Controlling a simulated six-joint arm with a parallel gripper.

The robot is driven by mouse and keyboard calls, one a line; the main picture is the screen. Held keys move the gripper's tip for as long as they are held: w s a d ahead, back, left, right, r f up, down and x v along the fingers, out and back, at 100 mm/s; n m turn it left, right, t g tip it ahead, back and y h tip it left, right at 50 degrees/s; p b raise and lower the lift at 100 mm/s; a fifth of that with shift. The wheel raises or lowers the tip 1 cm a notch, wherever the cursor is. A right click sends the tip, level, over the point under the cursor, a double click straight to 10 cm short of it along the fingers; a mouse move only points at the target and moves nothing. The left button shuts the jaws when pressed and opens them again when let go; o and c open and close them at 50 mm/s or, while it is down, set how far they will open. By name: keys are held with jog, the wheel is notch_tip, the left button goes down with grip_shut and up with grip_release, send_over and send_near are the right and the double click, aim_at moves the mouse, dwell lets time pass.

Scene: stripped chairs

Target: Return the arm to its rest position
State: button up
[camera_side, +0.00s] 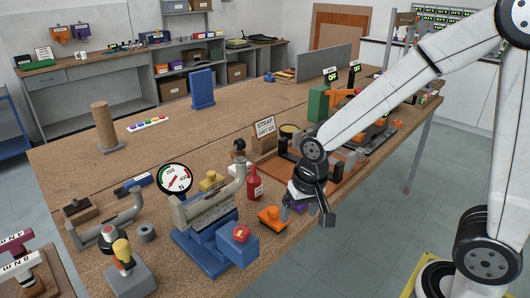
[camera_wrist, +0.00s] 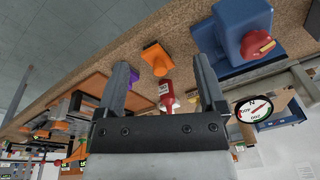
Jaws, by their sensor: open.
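My gripper (camera_side: 300,208) hangs near the front edge of the brown work table (camera_side: 165,135), at the end of my white arm. In the wrist view my gripper (camera_wrist: 160,65) has its two fingers wide apart, with nothing held between them. A red bottle (camera_side: 254,184) stands on the table just left of my gripper. The bottle (camera_wrist: 167,95) shows in the gap between the fingers in the wrist view, beyond them. An orange block (camera_side: 272,217) lies close to the fingertips; whether they touch it I cannot tell.
A blue vise-like fixture (camera_side: 203,247) with a red knob stands left of my gripper, beside a round dial (camera_side: 174,179). An orange tray (camera_side: 330,176) with dark parts lies behind it. A green box (camera_side: 318,103) stands farther back. Open floor (camera_side: 340,255) lies at front right.

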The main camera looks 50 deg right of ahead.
jog(key=s+d+n, duration=0.1)
jog(key=s+d+f+n, duration=0.1)
jog(key=s+n, duration=0.1)
jog(key=s+d+n, duration=0.1)
jog(key=n, duration=0.1)
jog(key=shift+s+f+t, duration=0.25)
jog(key=shift+f+t, duration=0.15)
jog(key=w+a+f+n+t+y, duration=0.3)
jog(key=w+a+n+t, duration=0.15)
jog(key=w+t, duration=0.4)
jog(key=s+a+t+y, duration=0.1)
jog(key=a+t+y, duration=0.3)
jog(key=a+t, duration=0.1)
jog(key=shift+s+a, duration=0.15)
jog(key=shift+a, duration=0.3)
dwell(0.9)
jog(key=shift+r+n, duration=0.1)
jog(key=shift+n, duration=0.15)
